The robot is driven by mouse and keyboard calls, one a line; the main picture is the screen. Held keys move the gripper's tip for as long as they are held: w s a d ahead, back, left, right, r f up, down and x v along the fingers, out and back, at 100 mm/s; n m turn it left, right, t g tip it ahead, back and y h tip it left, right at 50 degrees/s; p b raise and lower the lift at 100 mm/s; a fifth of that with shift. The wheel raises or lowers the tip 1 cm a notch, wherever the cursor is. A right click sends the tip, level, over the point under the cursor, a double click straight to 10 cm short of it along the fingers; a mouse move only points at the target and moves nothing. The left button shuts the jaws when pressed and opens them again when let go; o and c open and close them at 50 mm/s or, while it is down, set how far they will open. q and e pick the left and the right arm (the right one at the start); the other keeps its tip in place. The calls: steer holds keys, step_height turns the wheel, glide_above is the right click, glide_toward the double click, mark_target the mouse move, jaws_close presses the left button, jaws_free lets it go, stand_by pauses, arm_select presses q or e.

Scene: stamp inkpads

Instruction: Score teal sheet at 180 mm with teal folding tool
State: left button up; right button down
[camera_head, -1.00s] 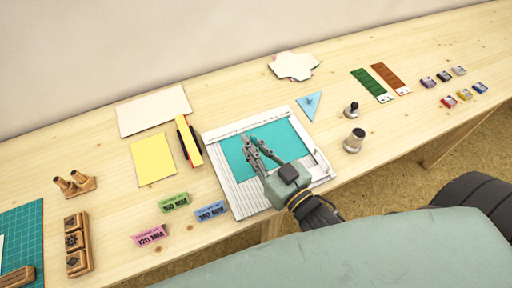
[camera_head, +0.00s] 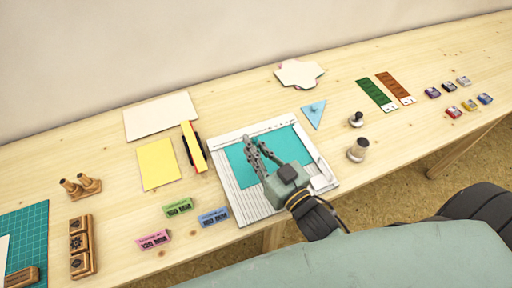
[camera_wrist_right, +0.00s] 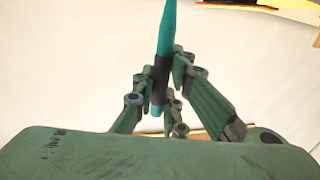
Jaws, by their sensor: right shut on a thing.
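The teal sheet (camera_head: 284,143) lies on the white grooved scoring board (camera_head: 245,200), toward its far edge. My right gripper (camera_head: 258,150) is over the sheet, with its fingers pointing to the far side of the board. In the right wrist view, the right gripper (camera_wrist_right: 164,82) is shut on the teal folding tool (camera_wrist_right: 168,30), around its dark middle band. The tool stands roughly upright in that picture. In the head view the tool is hidden or too small to make out. My left gripper is not in view.
Green (camera_head: 179,207), blue (camera_head: 213,217) and pink (camera_head: 154,240) labelled blocks lie left of the board. A yellow sheet (camera_head: 159,165) and a yellow-and-black item (camera_head: 193,147) lie behind them.

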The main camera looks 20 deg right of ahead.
steer(key=shift+w, duration=0.1)
steer(key=shift+x, duration=0.9)
steer(key=shift+w+d+p, duration=0.1)
steer(key=shift+p, duration=0.2)
steer(key=shift+w+f, duration=0.1)
steer(key=shift+w, duration=0.75)
steer(key=shift+w, duration=0.15)
steer(key=shift+p+x, duration=0.35)
steer(key=shift+x, duration=0.55)
steer(key=shift+w+d, duration=0.1)
steer(key=shift+d, duration=0.05)
steer(key=shift+x, duration=0.85)
